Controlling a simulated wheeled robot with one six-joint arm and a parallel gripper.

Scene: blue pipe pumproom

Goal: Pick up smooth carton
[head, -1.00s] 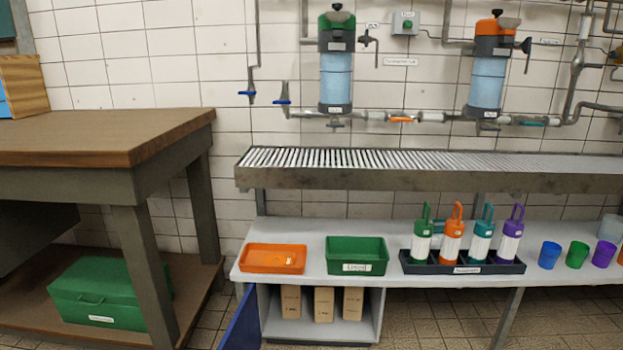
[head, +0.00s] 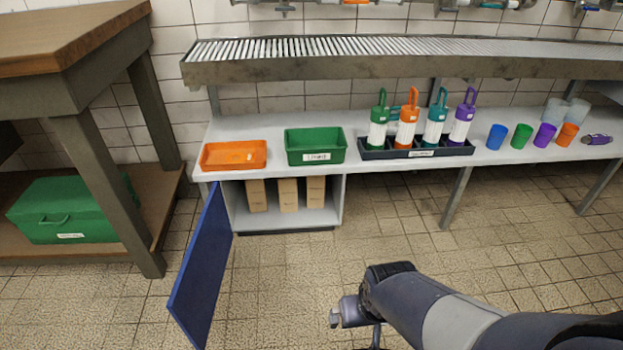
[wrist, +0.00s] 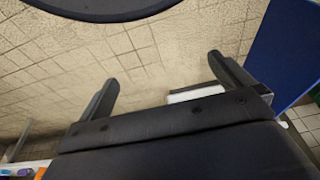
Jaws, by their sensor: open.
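Three brown cartons stand side by side in the open cabinet under the bench: a left carton (head: 257,195), a middle carton (head: 288,194) and a right carton (head: 316,193). I cannot tell from here which one is smooth. My gripper (head: 337,318) is low in front of the cabinet, to the right of its opening and apart from the cartons. In the wrist view my gripper (wrist: 163,74) has its two fingers spread with nothing between them but tiled floor. No carton can be made out in the wrist view.
The blue cabinet door (head: 203,270) stands open at the left of the opening; it also shows in the wrist view (wrist: 285,55). On the bench are an orange tray (head: 222,164), a green bin (head: 335,151) and a bottle rack (head: 370,153). The floor ahead is clear.

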